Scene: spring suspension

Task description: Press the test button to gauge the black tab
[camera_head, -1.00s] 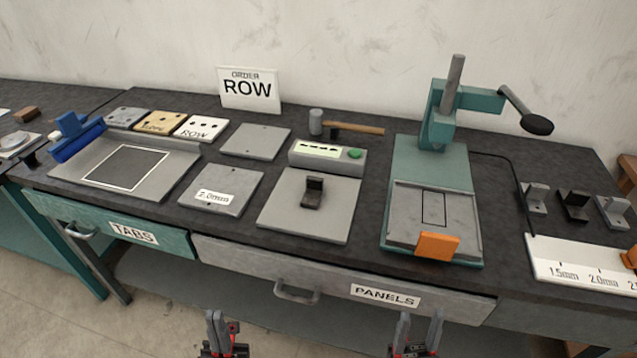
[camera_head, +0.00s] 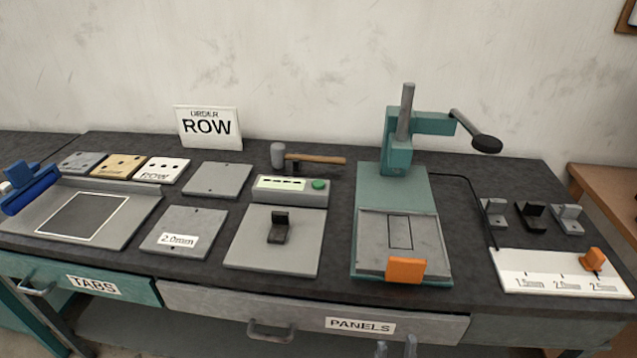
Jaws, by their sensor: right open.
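The green test button (camera_head: 319,184) is on the right end of the grey-green gauge box (camera_head: 285,201), which has a pale display strip on its top. A black tab (camera_head: 279,230) stands on the grey gauge plate (camera_head: 250,252) in front of the box. My right gripper (camera_head: 396,350) shows only its fingertips at the bottom edge, with a gap between them. It is open, with nothing seen between the fingers, and is well in front of the button and tab. My left gripper is out of view.
A teal press (camera_head: 400,190) with a lever stands right of the gauge. A hammer (camera_head: 315,159) lies behind the box. A 2.0mm panel (camera_head: 190,220) lies to the left. More brackets (camera_head: 535,217) and a marked scale (camera_head: 520,262) are at right. Drawers front the bench.

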